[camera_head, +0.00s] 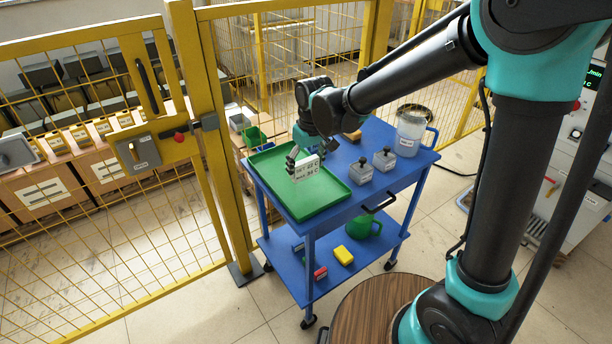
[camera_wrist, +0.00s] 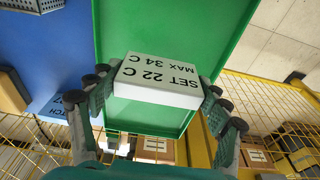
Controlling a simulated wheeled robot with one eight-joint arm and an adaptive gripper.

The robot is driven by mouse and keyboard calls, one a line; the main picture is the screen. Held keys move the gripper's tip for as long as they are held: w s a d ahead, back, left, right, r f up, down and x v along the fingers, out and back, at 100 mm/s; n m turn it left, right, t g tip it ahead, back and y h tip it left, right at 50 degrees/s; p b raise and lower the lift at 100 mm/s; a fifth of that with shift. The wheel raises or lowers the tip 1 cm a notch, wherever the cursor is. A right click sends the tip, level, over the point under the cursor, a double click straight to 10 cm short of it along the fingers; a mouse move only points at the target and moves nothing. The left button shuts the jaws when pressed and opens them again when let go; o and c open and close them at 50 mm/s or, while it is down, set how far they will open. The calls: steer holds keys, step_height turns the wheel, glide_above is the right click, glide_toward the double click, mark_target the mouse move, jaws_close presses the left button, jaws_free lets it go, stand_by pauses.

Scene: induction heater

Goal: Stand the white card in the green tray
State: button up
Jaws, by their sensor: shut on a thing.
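The white card (camera_head: 306,169) is a thick block with black print, upright in the head view. In the wrist view the card (camera_wrist: 157,83) reads "SET 22 C, MAX 34 C". My gripper (camera_head: 293,156) is shut on it, with fingers at its two side edges in the wrist view. The green tray (camera_head: 329,196) lies on the blue cart's top, at its left part. The card is over the tray, inside its rim as seen from the head. I cannot tell whether its lower edge touches the tray floor. The tray (camera_wrist: 112,25) shows behind the card in the wrist view.
The blue cart (camera_head: 387,181) also bears two labelled jars (camera_head: 362,171) (camera_head: 384,159) right of the tray and a clear pitcher (camera_head: 409,134) behind them. Its lower shelf holds a green can (camera_head: 364,226) and a yellow block (camera_head: 344,255). Yellow mesh fencing (camera_head: 200,130) stands close at the left.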

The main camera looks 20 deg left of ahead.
mark_target(306, 178)
steer(key=shift+f, duration=1.95)
steer(key=shift+f, duration=0.15)
steer(key=o, duration=1.1)
steer(key=shift+o, duration=0.2)
step_height(306, 178, up, 12)
steer(key=s+d, duration=0.1)
steer(key=shift+d, duration=0.2)
steer(key=s+d+f+m+t, duration=0.1)
steer(key=d+f+m, duration=0.3)
steer(key=d, duration=1.1)
steer(key=s+d+f+m+t, duration=0.1)
steer(key=d+f+m, duration=0.25)
steer(key=d, duration=1.05)
steer(key=s+d+f+m+t+h, duration=0.1)
steer(key=s+d+f+m, duration=0.1)
steer(key=s+d+f, duration=0.3)
steer(key=s+d, duration=0.1)
steer(key=d, duration=0.2)
steer(key=shift+s, duration=0.25)
